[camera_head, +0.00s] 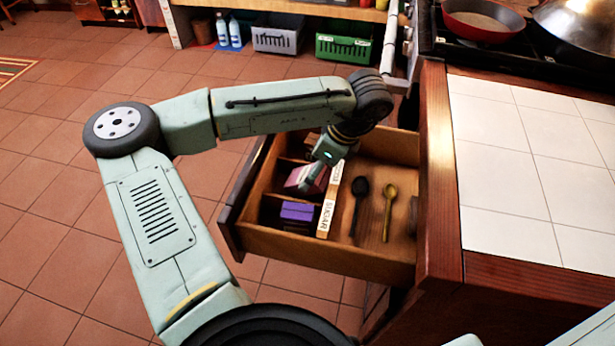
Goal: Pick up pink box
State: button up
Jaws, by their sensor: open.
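The pink box (306,182) lies in a left-hand compartment of the open wooden drawer (345,264). My gripper (321,172) reaches down into the drawer from above, at the right side of the pink box. It hides part of the box. The gripper is small in the view and its fingertips are mostly hidden, so whether it touches the box cannot be told. Its jaws are open, and it does not visibly hold anything.
Purple boxes (299,213) lie in the nearer left compartment. A divider labelled SUGAR (328,205) separates these compartments from a black spoon (359,200) and a yellow spoon (389,205). The tiled counter (510,180) borders the drawer on the right.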

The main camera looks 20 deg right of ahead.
jog(key=shift+w+f, duration=0.1)
jog(key=shift+f, duration=0.1)
jog(key=shift+c, duration=0.5)
jog(key=c, duration=1.3)
jog(key=shift+r, duration=0.15)
